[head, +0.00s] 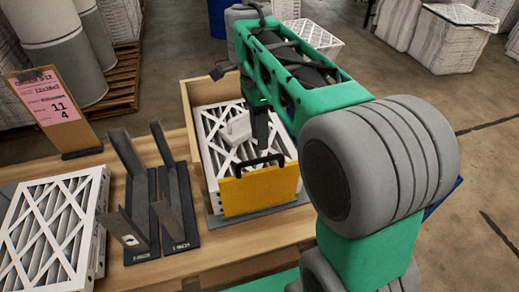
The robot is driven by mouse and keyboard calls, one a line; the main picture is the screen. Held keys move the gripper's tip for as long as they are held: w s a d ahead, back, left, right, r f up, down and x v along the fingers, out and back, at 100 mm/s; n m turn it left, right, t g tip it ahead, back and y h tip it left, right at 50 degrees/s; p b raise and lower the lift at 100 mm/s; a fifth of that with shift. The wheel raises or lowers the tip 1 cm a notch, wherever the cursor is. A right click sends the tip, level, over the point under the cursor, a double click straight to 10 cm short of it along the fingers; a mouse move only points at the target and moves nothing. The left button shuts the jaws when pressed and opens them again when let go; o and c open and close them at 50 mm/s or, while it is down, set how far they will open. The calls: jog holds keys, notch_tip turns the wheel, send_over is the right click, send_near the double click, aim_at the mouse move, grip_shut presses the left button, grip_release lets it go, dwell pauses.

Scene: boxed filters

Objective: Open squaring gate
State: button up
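The squaring gate is a yellow panel (258,193) with a black handle (259,165) along its top edge. It stands upright across the near end of a wooden squaring box (188,122). White-framed pleated filters (209,142) lie in the box behind the gate. My gripper (260,143) points down over the filters, with a dark finger just above and behind the handle in the picture. I cannot tell whether it touches the handle. My green and grey arm hides part of the gripper and the box's right side.
Two black angled stands (176,205) are on the wooden table (212,262), left of the box. Another filter (50,235) lies at the table's left end. A pink card on a wooden holder (52,105) stands behind it. Wrapped stacks and rolls stand on the floor beyond.

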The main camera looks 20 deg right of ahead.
jog(key=f+b, duration=0.1)
jog(key=f, duration=0.1)
jog(key=f+b, duration=0.2)
jog(key=s+f+b, duration=0.1)
jog(key=f, duration=0.1)
jog(key=shift+a, duration=0.1)
jog(key=shift+r, duration=0.1)
jog(key=shift+c, duration=0.3)
grip_shut()
dwell(0.8)
